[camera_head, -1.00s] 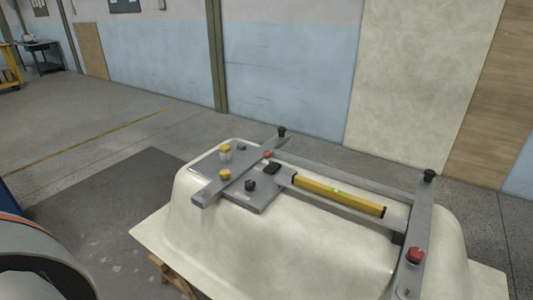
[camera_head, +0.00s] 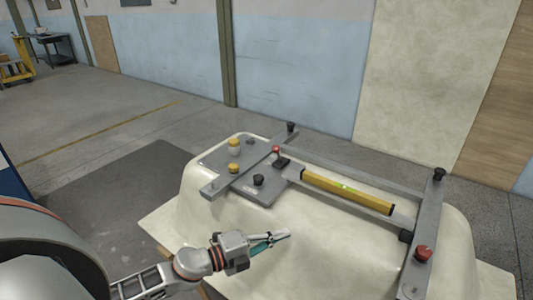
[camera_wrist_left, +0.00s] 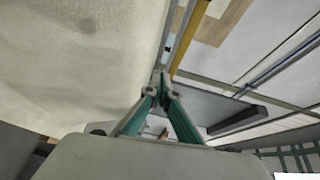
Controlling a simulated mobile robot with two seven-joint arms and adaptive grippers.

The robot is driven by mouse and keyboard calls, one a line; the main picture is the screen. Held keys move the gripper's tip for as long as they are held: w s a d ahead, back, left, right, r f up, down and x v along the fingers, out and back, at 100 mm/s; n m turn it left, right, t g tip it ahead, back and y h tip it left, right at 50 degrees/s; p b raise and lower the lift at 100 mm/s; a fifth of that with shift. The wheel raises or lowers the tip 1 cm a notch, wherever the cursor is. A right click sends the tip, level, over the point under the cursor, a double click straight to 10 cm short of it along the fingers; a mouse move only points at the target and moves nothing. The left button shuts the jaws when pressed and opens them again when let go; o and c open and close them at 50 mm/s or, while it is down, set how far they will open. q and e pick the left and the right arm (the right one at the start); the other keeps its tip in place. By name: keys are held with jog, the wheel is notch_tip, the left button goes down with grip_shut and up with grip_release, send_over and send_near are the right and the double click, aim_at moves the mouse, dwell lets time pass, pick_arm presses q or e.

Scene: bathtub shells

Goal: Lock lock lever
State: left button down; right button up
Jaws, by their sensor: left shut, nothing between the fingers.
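A grey metal frame (camera_head: 365,172) lies on top of the upturned cream bathtub shell (camera_head: 330,238). A red knob (camera_head: 423,253) sits on its right crossbar, and a small red knob (camera_head: 276,149) sits near the left bar. Black knobs (camera_head: 439,174) stand on the bar ends. I cannot tell which part is the lock lever. My left gripper (camera_head: 286,235) is shut and empty in front of the shell, apart from the frame. In the left wrist view its green fingers (camera_wrist_left: 162,80) meet at the tips. My right gripper is not in view.
A grey plate (camera_head: 262,190) carries yellow-capped parts (camera_head: 234,147) and a black knob (camera_head: 258,180). A yellow level (camera_head: 347,191) lies along the frame. A dark mat (camera_head: 110,190) and open floor are to the left.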

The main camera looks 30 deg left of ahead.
pick_arm(q)
jog(key=w+a+r+m+g+y, duration=0.1)
jog(key=w+a+r+m+y, duration=0.1)
jog(key=a, duration=0.5)
jog(key=w+a+r+m+g+y, duration=0.1)
jog(key=w+a+r+m+y, duration=0.1)
jog(key=w+a+r+m, duration=0.3)
jog(key=w+a+r+m+g+y, duration=0.1)
jog(key=w+a+r+m+y, duration=0.1)
jog(key=a+r+m, duration=0.3)
jog(key=w+a+m, duration=0.1)
jog(key=a+m, duration=0.2)
jog(key=a, duration=0.1)
jog(key=shift+w+a+r+m, duration=0.25)
jog(key=shift+w+r+m, duration=0.15)
jog(key=x, duration=0.9)
jog(key=shift+w+d+f, duration=0.1)
jog(key=shift+f, duration=0.1)
jog(key=w, duration=0.3)
jog(key=shift+w+d+r+p, duration=0.1)
jog(key=shift+d+r+p, duration=0.05)
jog(key=shift+d+p, duration=0.25)
jog(key=shift+w+d, duration=0.15)
jog(key=shift+w, duration=0.4)
